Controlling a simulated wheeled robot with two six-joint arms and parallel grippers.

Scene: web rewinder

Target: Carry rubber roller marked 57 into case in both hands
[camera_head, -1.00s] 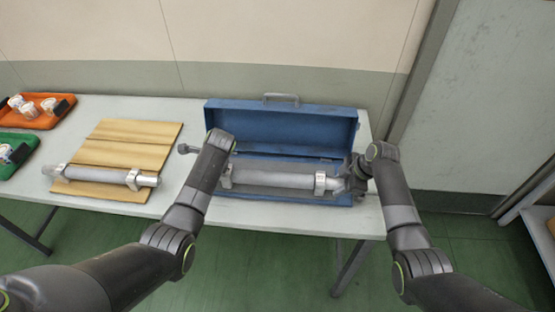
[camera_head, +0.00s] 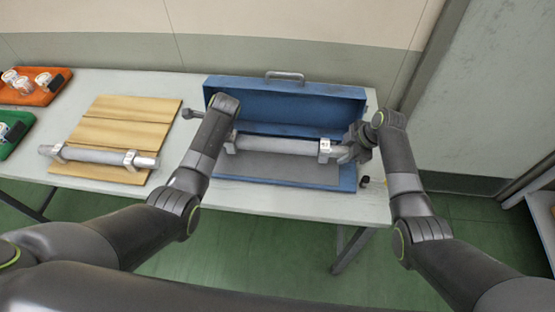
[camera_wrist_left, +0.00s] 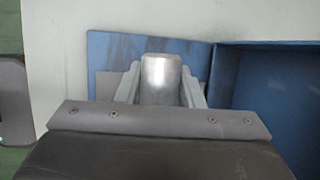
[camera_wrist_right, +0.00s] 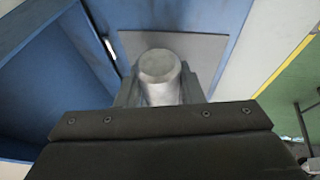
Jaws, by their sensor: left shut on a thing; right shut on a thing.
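The held rubber roller (camera_head: 278,145) is a grey cylinder with metal ends and a light block near each end. The right block has a small label I cannot read. The roller lies across the open blue case (camera_head: 347,177), level with it, over its grey lining. Whether it touches the lining is unclear. My right gripper (camera_head: 350,148) is shut on the roller's right end, a metal stub (camera_wrist_right: 160,72) in the right wrist view. My left gripper (camera_wrist_left: 160,88) is shut on the left metal end (camera_wrist_left: 160,75); in the head view my arm hides it.
A second roller (camera_head: 95,155) rests on wooden boards (camera_head: 125,110) at left. Orange (camera_head: 40,97) and green (camera_head: 15,145) trays stand at the far left. The case lid (camera_head: 285,107) stands raised at the back.

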